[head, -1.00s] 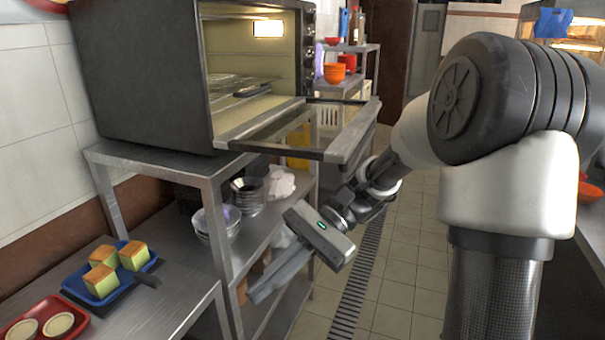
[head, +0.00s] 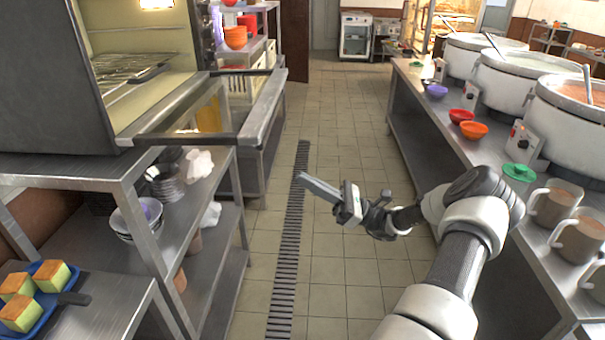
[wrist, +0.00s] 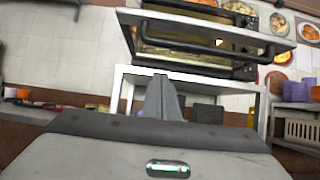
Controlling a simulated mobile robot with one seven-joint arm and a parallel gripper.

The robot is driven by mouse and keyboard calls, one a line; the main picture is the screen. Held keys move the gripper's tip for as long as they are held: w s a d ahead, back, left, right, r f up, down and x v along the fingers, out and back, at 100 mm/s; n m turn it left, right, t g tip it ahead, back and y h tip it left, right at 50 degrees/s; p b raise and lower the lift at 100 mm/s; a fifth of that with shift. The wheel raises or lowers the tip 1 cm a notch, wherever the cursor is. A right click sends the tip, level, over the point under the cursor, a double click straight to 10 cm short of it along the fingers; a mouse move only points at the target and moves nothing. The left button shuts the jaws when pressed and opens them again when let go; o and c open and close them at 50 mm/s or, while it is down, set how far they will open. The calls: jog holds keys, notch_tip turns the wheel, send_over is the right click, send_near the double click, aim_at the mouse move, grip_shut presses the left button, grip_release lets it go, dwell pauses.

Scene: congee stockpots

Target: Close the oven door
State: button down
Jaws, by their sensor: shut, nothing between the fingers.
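The oven (head: 50,75) is a dark box on a steel shelf stand at the left of the head view. Its glass door (head: 195,112) hangs open, folded down about level, with a metal front edge reaching toward the aisle. Wire racks (head: 132,70) show inside the lit oven. My gripper (head: 308,183) is shut and empty over the aisle, to the right of the door and apart from it, its fingers pointing left. In the wrist view the closed fingers (wrist: 162,82) point toward the oven, whose door edge (wrist: 205,27) crosses the upper middle.
The steel stand (head: 115,160) holds bowls below the oven. A blue tray (head: 45,315) with cake pieces lies at lower left. A counter (head: 470,150) with large pots, mugs and small bowls lines the right. The tiled aisle floor between is clear.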

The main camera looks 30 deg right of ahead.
jog(key=w+a+r, duration=0.4)
jog(key=a+r, duration=0.2)
jog(key=r, duration=0.2)
jog(key=shift+a+p, duration=0.15)
jog(key=shift+p, duration=0.15)
jog(key=shift+w, duration=0.1)
